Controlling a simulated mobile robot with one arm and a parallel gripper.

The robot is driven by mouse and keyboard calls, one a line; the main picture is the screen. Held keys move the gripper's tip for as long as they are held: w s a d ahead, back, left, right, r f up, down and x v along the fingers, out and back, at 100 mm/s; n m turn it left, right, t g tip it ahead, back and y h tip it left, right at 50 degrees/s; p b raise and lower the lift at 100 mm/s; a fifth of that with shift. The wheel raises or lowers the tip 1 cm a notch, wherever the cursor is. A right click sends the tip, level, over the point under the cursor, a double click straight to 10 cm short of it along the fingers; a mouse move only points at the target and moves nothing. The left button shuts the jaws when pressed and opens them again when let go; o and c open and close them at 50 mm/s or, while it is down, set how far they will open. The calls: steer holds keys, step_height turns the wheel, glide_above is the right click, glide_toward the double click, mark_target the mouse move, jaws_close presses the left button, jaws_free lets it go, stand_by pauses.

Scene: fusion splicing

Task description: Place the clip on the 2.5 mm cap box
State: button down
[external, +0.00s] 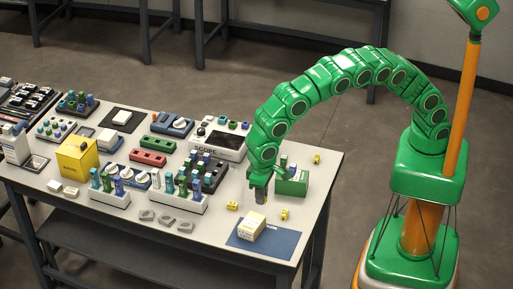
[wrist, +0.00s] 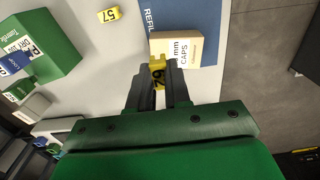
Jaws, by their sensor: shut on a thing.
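The cap box (external: 251,227) is a small tan carton on the blue mat (external: 285,243) near the table's front right corner. In the wrist view the box (wrist: 183,48) shows "mm CAPS"; the rest of its label is hidden behind my gripper. My gripper (external: 261,198) points down just above and behind the box. In the wrist view my gripper (wrist: 160,73) is shut on a yellow numbered clip (wrist: 158,78), which overlaps the near left edge of the box. I cannot tell whether clip and box touch.
Other yellow clips lie loose: one left of my gripper (external: 232,206), one right (external: 284,214), one farther back (external: 316,158). A green box (external: 293,184) stands close behind my gripper.

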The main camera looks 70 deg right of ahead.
mark_target(252, 221)
steer(key=shift+w+a+f, duration=0.35)
steer(key=shift+f, duration=0.3)
steer(key=shift+w+a+f, duration=0.4)
steer(key=shift+f, duration=0.25)
steer(key=shift+w+a+f, duration=0.35)
steer(key=shift+f, duration=0.3)
steer(key=shift+w+a+f, duration=0.1)
steer(key=shift+f, duration=1.5)
steer(key=shift+f, duration=0.1)
steer(key=c, duration=1.1)
jaws_free()
step_height(252, 221, up, 12)
steer(key=shift+r, duration=0.1)
